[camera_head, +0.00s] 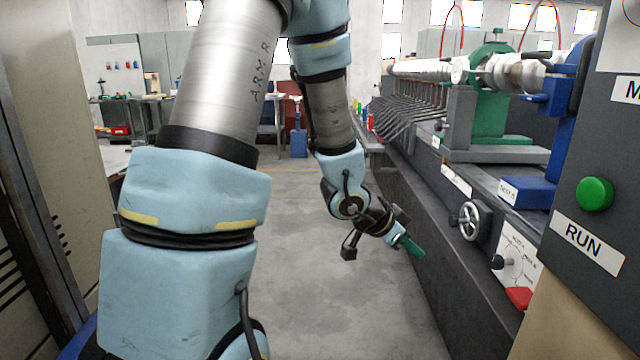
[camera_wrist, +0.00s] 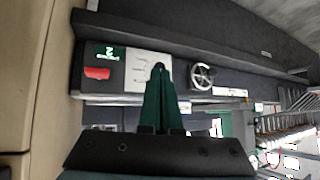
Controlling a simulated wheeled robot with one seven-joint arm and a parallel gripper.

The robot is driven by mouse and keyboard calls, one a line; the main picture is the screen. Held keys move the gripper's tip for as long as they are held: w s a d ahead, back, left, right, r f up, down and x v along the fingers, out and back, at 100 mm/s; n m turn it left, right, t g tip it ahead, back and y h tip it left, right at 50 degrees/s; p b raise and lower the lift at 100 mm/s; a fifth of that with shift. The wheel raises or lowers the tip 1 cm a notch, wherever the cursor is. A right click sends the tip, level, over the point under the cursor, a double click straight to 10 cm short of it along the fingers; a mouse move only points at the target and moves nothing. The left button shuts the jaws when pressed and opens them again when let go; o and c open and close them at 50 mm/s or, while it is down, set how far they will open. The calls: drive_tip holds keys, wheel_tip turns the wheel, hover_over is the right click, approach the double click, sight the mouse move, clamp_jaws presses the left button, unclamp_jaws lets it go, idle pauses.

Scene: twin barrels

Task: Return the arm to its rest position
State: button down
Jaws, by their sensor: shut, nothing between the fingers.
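My arm, light blue and silver, fills the left and middle of the head view. It reaches forward and bends down. My gripper (camera_head: 412,246) has green fingers and hangs over the aisle, beside the dark front of the machine bed. It appears apart from the machine. In the wrist view the two green fingers of my gripper (camera_wrist: 158,70) are together, with nothing between them. Behind them show a white panel (camera_wrist: 140,72) with a lever and a handwheel (camera_wrist: 202,76).
The long machine bed (camera_head: 400,190) runs along the right. A panel with a green RUN button (camera_head: 594,194) stands close at right. A handwheel (camera_head: 473,221) and a red lever (camera_head: 519,298) stick out from the machine. A tall cabinet (camera_head: 40,150) is at left. The concrete floor (camera_head: 310,280) is clear.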

drive_tip(key=w+a+r+n+t+y+p, duration=0.1)
drive_tip(key=a+r+n+y, duration=0.1)
drive_tip(key=a, duration=0.4)
drive_tip(key=w+a+r+n+y+p, duration=0.1)
drive_tip(key=w+a+r+n+y, duration=0.15)
drive_tip(key=a, duration=0.35)
drive_tip(key=w+a+r+n+t+y+p, duration=0.1)
drive_tip(key=a+n+y+p, duration=0.15)
drive_tip(key=a, duration=0.35)
drive_tip(key=s+a+r+n+g+y+p, duration=0.1)
drive_tip(key=s+a+r+n+g, duration=0.2)
drive_tip(key=s+a+n, duration=0.3)
drive_tip(key=s+a, duration=0.3)
drive_tip(key=a, duration=0.1)
drive_tip(key=shift+s+r+n+g+y+p, duration=0.15)
drive_tip(key=shift+r+n+g+y+p, duration=0.15)
drive_tip(key=shift+r+n+g+p, duration=0.1)
drive_tip(key=c, duration=1.6)
unclamp_jaws()
